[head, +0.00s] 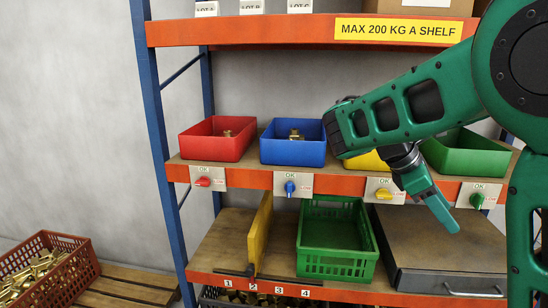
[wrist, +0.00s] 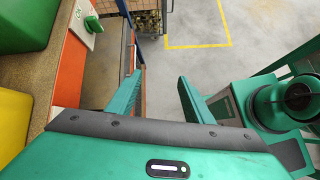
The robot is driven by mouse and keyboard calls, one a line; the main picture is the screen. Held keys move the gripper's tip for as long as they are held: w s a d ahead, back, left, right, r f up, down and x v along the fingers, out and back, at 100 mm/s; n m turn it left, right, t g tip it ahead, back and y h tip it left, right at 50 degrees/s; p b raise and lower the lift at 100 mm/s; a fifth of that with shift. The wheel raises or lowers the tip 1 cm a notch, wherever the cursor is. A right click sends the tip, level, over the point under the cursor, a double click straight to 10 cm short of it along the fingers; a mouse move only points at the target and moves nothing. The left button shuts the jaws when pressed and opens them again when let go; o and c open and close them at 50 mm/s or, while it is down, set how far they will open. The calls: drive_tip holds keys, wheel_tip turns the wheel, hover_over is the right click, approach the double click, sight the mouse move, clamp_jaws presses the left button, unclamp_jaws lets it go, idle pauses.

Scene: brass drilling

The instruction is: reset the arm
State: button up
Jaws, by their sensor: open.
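My green arm reaches in from the right in the head view, bent at the elbow and in front of the rack's right half. My gripper (head: 447,218) hangs tilted down to the right, in front of the middle shelf's edge near the yellow and green bins. In the wrist view my gripper (wrist: 162,74) has its two fingers apart with nothing between them. The arm hides most of the yellow bin (head: 368,161) and part of the green bin (head: 468,155).
The rack holds a red bin (head: 217,140) and a blue bin (head: 293,144) with brass parts, above coloured selector knobs. Below are a green crate (head: 337,236), a yellow divider (head: 261,236) and a grey case (head: 450,282). A red-brown crate (head: 77,252) stands left. Open floor (wrist: 205,20) shows beyond the fingers.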

drive_tip(key=s+d+f+m+y, duration=0.5)
drive_tip(key=s+d+f+m, duration=0.3)
drive_tip(key=s, duration=0.2)
drive_tip(key=s+a+f+m+y, duration=0.1)
drive_tip(key=s+a+m, duration=0.1)
drive_tip(key=s+m, duration=0.4)
drive_tip(key=s+a+f+m+t+y, duration=0.1)
drive_tip(key=s+a+f+m+y, duration=0.1)
drive_tip(key=s+m, duration=0.4)
drive_tip(key=shift+s+a+f+y, duration=0.2)
drive_tip(key=shift+s+a+y, duration=0.1)
drive_tip(key=shift+s, duration=0.3)
drive_tip(key=c, duration=0.3)
drive_tip(key=shift+d, duration=0.1)
drive_tip(key=shift+c, duration=0.5)
